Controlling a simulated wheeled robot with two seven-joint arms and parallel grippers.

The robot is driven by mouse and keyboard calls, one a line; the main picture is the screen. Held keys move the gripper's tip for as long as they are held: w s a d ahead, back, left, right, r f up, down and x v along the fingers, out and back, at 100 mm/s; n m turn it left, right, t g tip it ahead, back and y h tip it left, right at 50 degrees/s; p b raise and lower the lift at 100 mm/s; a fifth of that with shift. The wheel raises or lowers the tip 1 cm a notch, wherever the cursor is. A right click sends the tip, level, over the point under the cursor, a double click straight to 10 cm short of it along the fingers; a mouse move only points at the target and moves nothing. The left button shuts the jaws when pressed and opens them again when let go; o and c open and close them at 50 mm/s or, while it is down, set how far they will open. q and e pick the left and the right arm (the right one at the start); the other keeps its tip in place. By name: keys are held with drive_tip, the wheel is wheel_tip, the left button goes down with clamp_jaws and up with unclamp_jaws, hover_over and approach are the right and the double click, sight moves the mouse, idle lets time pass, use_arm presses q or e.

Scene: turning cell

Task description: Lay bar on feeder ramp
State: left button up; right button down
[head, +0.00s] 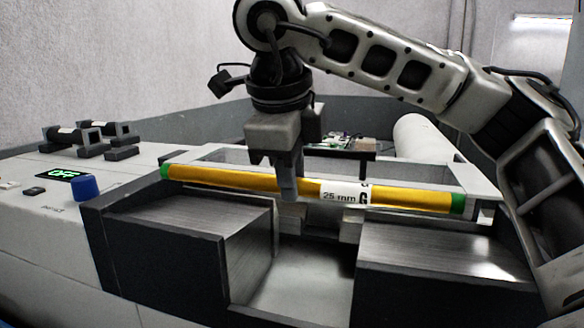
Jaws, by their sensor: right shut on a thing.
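The bar (260,187) is yellow with green ends and a white label reading "25 mm G". It lies crosswise in the middle of the head view, its right end a little lower in the picture. My right gripper (288,190) points down and is shut on the bar left of its label. The feeder ramp seems to be the grey structure with two sloped dark metal plates, left (185,215) and right (430,255), below and in front of the bar. I cannot tell whether the bar touches it. My left gripper is not in view.
A panel at the left has a blue knob (86,188) and a green display reading "OFF" (62,176). Small dark holders (90,142) stand behind it. A white cylinder (420,138) and a circuit board (340,139) are behind the bar. A gap (300,275) separates the plates.

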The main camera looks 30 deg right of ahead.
drive_tip(key=shift+f+b, duration=0.65)
drive_tip(key=shift+f, duration=0.2)
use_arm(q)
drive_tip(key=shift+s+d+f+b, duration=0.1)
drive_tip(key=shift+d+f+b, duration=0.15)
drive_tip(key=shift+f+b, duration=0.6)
use_arm(e)
wheel_tip(320, 180, down, 2)
drive_tip(key=shift+f, duration=0.25)
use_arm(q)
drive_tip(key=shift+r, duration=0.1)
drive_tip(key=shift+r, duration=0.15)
use_arm(e)
drive_tip(key=c, duration=1.1)
unclamp_jaws()
drive_tip(key=shift+s+a, duration=0.1)
drive_tip(key=shift+c, duration=0.2)
drive_tip(key=shift+f, duration=0.1)
drive_tip(key=o, duration=0.8)
drive_tip(key=shift+f, duration=0.15)
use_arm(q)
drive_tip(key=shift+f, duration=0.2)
